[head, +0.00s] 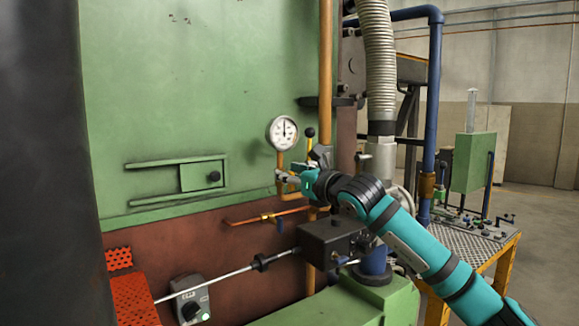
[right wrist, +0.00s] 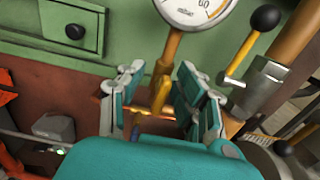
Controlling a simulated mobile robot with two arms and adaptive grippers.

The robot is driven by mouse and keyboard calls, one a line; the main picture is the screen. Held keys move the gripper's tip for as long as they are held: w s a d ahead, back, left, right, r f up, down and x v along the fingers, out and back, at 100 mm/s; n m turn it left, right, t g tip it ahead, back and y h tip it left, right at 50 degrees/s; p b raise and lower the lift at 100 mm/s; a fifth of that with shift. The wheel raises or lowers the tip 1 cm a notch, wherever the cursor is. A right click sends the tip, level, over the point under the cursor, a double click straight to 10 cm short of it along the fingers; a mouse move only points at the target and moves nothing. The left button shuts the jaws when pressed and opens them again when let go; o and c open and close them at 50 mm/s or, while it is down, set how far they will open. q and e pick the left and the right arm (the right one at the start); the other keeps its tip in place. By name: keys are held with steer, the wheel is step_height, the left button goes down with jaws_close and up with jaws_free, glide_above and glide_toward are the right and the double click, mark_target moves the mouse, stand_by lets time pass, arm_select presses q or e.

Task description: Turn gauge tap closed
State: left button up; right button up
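The white round pressure gauge (head: 283,132) stands on a brass-coloured pipe in front of the green furnace wall. It also shows at the top of the right wrist view (right wrist: 198,10). Below it, a yellow tap handle (right wrist: 160,92) shows on the gauge pipe. My right gripper (head: 284,177) is at the pipe just below the gauge. In the right wrist view its teal and grey fingers (right wrist: 161,97) stand apart, one on each side of the yellow handle. I cannot tell whether either finger touches it. The gripper hides much of the tap in the head view. My left gripper is out of view.
A black-ball lever (head: 310,133) stands close right of the gauge, beside a thick brass-coloured pipe (head: 325,75). A copper pipe (head: 290,211) with a small valve runs below. A sliding green hatch (head: 201,176) is left. A black box (head: 333,237) lies under my right arm.

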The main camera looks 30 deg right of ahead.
steer(key=shift+w+a, duration=0.15)
steer(key=shift+w, duration=0.05)
steer(key=shift+c, duration=0.3)
steer(key=shift+f, duration=0.1)
steer(key=c, duration=0.5)
jaws_close()
steer(key=shift+w+d+f, duration=0.1)
steer(key=shift+d, duration=0.1)
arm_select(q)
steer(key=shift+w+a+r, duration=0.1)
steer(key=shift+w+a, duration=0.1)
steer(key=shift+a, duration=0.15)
arm_select(e)
steer(key=shift+a, duration=0.1)
